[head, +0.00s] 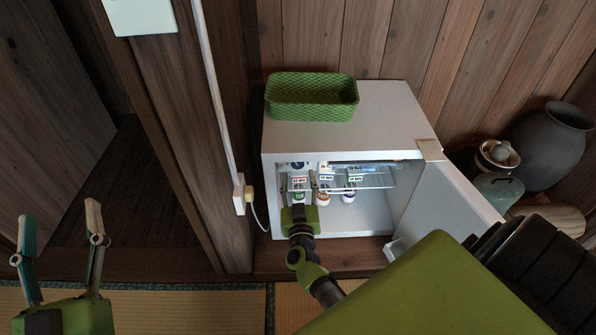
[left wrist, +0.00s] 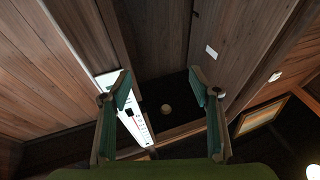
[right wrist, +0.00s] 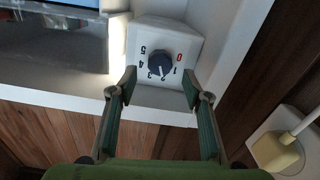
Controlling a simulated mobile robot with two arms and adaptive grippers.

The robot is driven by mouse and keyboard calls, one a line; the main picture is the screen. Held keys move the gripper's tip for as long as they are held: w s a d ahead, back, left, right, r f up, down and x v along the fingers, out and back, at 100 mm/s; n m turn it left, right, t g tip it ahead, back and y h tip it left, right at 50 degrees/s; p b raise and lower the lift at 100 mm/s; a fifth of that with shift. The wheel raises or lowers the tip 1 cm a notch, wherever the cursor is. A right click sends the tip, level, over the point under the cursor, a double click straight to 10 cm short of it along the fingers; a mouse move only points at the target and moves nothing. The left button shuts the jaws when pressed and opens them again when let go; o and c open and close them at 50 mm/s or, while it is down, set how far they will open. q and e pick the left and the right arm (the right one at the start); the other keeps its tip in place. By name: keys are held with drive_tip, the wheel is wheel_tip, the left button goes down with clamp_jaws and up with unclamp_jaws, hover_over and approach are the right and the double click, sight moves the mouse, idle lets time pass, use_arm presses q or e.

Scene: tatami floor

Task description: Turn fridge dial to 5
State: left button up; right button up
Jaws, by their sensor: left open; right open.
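The fridge dial (right wrist: 160,60) is a dark round knob on a white box (right wrist: 188,36) with numbers 0 to 5, seen upside down in the right wrist view. Its light mark seems to point near 2, though it is small. The white fridge (head: 385,110) stands with its door (head: 450,190) open to the right. My right gripper (head: 298,190) reaches into the fridge's left front; in the right wrist view its open fingers (right wrist: 160,88) are below the dial, one to each side, apart from it. My left gripper (head: 58,214) is open and empty at the lower left.
A green basket (head: 312,97) sits on the fridge. Small bottles (head: 348,196) and a wire shelf (head: 372,181) are inside. A wooden post (head: 185,130) with a plug and cord (head: 240,195) stands to the left. Dark pots (head: 552,140) stand beyond the door.

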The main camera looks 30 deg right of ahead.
sight(298, 166)
drive_tip(key=b+x, duration=0.2)
drive_tip(key=x, duration=0.2)
drive_tip(key=shift+w+d, duration=0.1)
drive_tip(key=shift+w, duration=0.05)
use_arm(q)
drive_tip(key=s+r+t+h, duration=0.2)
drive_tip(key=s+r+t, duration=0.3)
drive_tip(key=r, duration=0.4)
drive_tip(key=shift+s+a+r+t, duration=0.15)
drive_tip(key=shift+s+a+t, duration=0.2)
drive_tip(key=shift+s, duration=0.35)
use_arm(e)
drive_tip(key=shift+w+d, duration=0.1)
drive_tip(key=shift+w, duration=0.1)
use_arm(q)
drive_tip(key=shift+d, duration=0.1)
use_arm(e)
drive_tip(key=c, duration=1.1)
